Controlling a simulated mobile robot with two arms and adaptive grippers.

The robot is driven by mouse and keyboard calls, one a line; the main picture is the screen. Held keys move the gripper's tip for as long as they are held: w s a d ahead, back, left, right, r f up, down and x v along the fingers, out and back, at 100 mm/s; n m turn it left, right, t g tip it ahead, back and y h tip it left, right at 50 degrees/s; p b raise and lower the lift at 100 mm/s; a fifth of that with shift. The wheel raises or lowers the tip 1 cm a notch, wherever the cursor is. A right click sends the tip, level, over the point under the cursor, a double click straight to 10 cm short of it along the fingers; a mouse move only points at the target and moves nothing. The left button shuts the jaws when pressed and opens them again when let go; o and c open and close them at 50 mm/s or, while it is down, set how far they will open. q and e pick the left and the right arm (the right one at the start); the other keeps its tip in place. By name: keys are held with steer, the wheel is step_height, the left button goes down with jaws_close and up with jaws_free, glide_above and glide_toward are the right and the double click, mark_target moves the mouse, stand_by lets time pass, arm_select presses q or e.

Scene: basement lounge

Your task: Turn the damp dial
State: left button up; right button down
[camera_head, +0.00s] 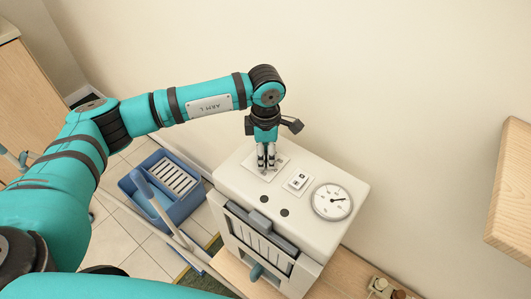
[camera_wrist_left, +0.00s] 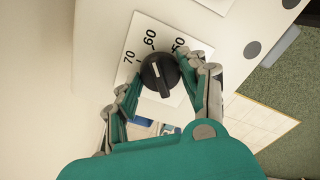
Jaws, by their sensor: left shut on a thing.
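The damp dial is a round black knob (camera_wrist_left: 160,74) on a white plate (camera_wrist_left: 139,49) with the numbers 50, 60 and 70, seen in the left wrist view. The plate (camera_head: 252,165) lies on top of a cream machine (camera_head: 233,188) in the head view. My left gripper (camera_head: 266,165) points straight down over the plate and hides the knob there. In the left wrist view its two fingers (camera_wrist_left: 160,92) are on either side of the knob, shut on it. My right gripper is not in view.
A white switch plate (camera_head: 298,181) and a round gauge (camera_head: 332,201) sit beside the dial on the machine top. A blue bucket (camera_head: 150,207) stands on the floor to the left. A wooden shelf (camera_head: 512,190) juts in at the right. The wall is close behind.

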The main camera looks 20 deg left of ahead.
arm_select(q)
steer(key=o, duration=1.2)
steer(key=shift+r, duration=0.35)
step_height(320, 180, up, 11)
steer(key=shift+r, duration=0.15)
steer(key=shift+s, duration=0.1)
